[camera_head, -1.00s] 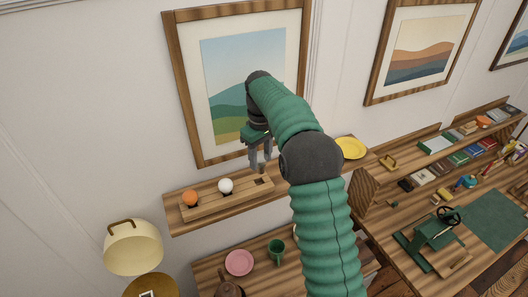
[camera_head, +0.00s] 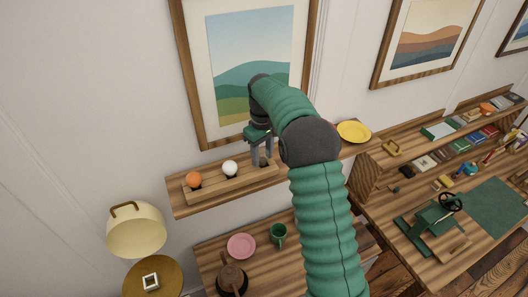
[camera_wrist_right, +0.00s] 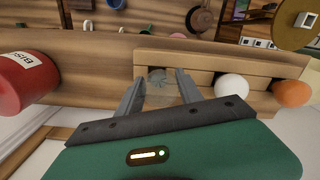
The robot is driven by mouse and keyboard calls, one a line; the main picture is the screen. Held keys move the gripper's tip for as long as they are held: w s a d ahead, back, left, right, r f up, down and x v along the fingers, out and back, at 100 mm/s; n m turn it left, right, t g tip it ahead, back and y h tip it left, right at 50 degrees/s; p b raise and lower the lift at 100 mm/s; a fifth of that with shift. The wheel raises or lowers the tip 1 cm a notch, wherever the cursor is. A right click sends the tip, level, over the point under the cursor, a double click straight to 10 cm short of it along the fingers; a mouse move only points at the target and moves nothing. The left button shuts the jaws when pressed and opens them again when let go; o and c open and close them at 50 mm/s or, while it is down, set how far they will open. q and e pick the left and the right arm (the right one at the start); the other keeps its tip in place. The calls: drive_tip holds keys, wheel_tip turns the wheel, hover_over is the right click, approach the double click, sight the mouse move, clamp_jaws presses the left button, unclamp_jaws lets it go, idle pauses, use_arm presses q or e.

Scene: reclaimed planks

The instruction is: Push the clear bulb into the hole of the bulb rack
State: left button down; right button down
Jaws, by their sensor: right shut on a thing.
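The bulb rack (camera_head: 215,187) is a long wooden block on the wall shelf, and it also shows in the right wrist view (camera_wrist_right: 225,63). An orange bulb (camera_head: 193,179) and a white bulb (camera_head: 230,168) sit in it. My right gripper (camera_head: 262,160) is at the rack's right end in the head view, pointing down. In the right wrist view its two fingers (camera_wrist_right: 160,78) are shut on the clear bulb (camera_wrist_right: 159,88), a see-through globe. The bulb is at the rack's free end; the fingers and rack hide whether its base is in the hole. My left gripper is not in view.
A red can (camera_wrist_right: 25,82) stands on the shelf beside the gripper. A yellow plate (camera_head: 354,132) is further right. A framed picture (camera_head: 200,100) hangs behind. Below are a pink plate (camera_head: 241,246), a green mug (camera_head: 279,235) and a lamp (camera_head: 136,230).

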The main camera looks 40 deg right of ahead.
drive_tip(key=shift+w, duration=0.3)
drive_tip(key=c, duration=1.1)
unclamp_jaws()
drive_tip(key=shift+s+d, duration=0.1)
drive_tip(key=shift+d, duration=0.05)
drive_tip(key=o, duration=0.4)
drive_tip(key=shift+d, duration=0.3)
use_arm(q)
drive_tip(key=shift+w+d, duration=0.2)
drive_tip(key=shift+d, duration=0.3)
use_arm(e)
drive_tip(key=shift+d+f, duration=0.1)
drive_tip(key=shift+r, duration=0.25)
wheel_tip(320, 180, up, 8)
drive_tip(key=shift+r+b, duration=0.1)
drive_tip(key=shift+b, duration=1)
use_arm(q)
drive_tip(key=p, duration=0.2)
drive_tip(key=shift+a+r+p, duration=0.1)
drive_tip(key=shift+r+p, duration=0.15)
drive_tip(key=shift+p, duration=0.15)
use_arm(e)
wheel_tip(320, 180, up, 8)
drive_tip(key=shift+w+d, duration=0.2)
drive_tip(key=shift+d, duration=0.1)
